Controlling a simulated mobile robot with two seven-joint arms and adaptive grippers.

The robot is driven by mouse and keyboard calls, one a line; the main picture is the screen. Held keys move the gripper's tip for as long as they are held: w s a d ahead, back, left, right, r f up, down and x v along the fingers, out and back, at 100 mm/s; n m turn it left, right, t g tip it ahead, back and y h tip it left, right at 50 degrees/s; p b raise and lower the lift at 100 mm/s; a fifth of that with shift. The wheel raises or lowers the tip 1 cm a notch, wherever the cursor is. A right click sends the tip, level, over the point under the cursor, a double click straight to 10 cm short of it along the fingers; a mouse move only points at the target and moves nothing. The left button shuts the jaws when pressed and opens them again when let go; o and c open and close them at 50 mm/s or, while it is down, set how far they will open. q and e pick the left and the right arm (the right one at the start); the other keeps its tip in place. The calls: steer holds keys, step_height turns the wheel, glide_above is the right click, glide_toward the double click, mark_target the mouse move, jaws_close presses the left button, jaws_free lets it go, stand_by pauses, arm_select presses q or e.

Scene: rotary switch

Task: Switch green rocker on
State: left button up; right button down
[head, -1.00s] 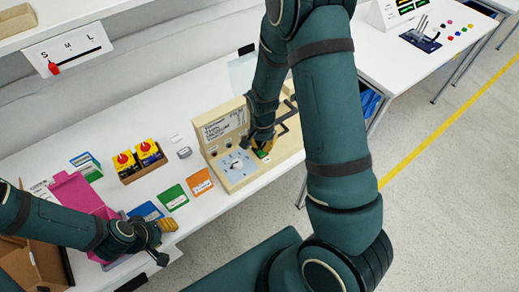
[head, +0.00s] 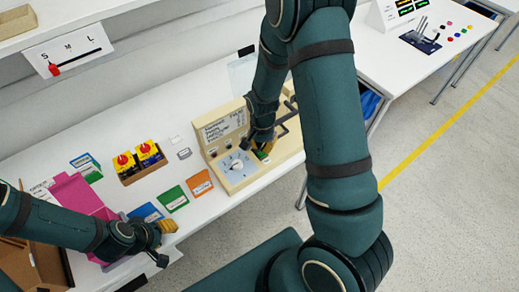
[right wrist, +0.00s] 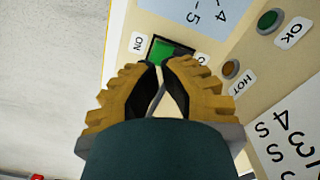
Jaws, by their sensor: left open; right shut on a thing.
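The green rocker (right wrist: 172,50) sits in a black frame on the beige panel, with an "ON" label on its left in the right wrist view. A label on its other side is mostly hidden by a finger. My right gripper (right wrist: 160,72) has its yellow-padded fingers together at the rocker's lower edge, shut on it; the fingertips hide part of it. Its tilt is hard to tell. In the head view my right gripper (head: 264,150) is at the beige control box (head: 246,178). My left gripper (head: 167,228) is open and empty by the table's front edge.
An amber lamp marked HOT (right wrist: 231,68) and a green OK button (right wrist: 268,20) are close by on the panel.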

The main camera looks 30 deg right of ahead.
mark_target(262, 153)
arm_select(q)
steer(key=shift+f+b, duration=0.65)
arm_select(e)
steer(key=shift+f, duration=0.85)
arm_select(q)
steer(key=shift+r, duration=0.1)
arm_select(e)
steer(key=shift+r, duration=0.1)
arm_select(q)
steer(key=shift+r+p, duration=2.85)
steer(key=shift+p, duration=0.05)
arm_select(e)
step_height(262, 153, up, 7)
steer(key=shift+f, duration=0.1)
arm_select(q)
steer(key=shift+f, duration=0.1)
steer(key=shift+s, duration=0.1)
arm_select(e)
steer(key=shift+s, duration=0.1)
